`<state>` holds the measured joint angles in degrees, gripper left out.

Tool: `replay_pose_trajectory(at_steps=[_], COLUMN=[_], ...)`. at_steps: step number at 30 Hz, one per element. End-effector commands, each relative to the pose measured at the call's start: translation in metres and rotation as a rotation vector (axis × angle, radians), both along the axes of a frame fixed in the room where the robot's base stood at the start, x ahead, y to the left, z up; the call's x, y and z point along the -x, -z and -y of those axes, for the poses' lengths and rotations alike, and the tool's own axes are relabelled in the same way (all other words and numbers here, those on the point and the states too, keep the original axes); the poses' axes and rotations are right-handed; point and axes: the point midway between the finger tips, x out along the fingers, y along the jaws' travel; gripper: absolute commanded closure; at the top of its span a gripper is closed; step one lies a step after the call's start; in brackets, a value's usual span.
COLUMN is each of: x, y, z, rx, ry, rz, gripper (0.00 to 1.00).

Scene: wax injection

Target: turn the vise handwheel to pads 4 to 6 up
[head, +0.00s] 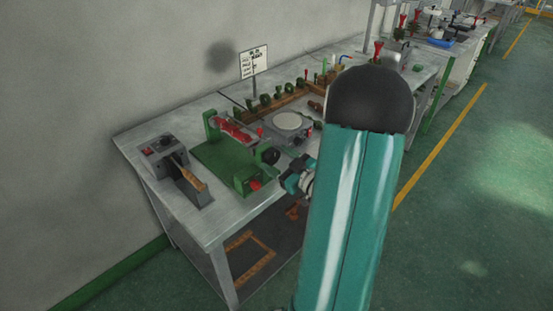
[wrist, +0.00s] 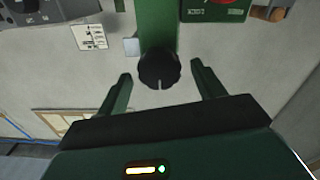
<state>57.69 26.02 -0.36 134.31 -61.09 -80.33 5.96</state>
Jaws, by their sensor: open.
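The vise handwheel (wrist: 159,68) is a round black knob with a pale notch mark, at the end of a green bar of the vise. In the head view the handwheel (head: 270,156) shows as a dark knob on the right end of the green vise (head: 222,160), which carries a red part (head: 233,131). My gripper (wrist: 161,71) is open, its two dark green fingers spread to either side of the knob in the wrist view, with gaps on both sides. It is not holding the knob. The pad numbers cannot be read in either view.
A round pale plate (head: 288,121) lies behind the handwheel. A green block with a red button and LOCK lettering (wrist: 200,12) is near the knob. My arm hides part of the bench.

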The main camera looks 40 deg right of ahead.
Motion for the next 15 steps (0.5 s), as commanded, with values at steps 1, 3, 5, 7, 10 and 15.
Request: replay_pose_trajectory(at_steps=[1, 3, 5, 7, 10, 15], x=[-0.0045, -0.0078, -0.0091, -0.0093, -0.0091, -0.0088], y=[0.0, -0.0002, -0.0002, -0.0002, -0.0001, -0.0001], z=[-0.0004, -0.0003, -0.0003, -0.0002, -0.0002, -0.0002], rx=[0.0, 0.0, 0.0, 0.0, 0.0, 0.0], ry=[-0.001, 0.0, 0.001, 0.001, 0.001, 0.001], rz=[0.001, 0.001, 0.001, 0.001, 0.001, 0.0], gripper=[0.32, 0.32, 0.32, 0.32, 0.32, 0.57])
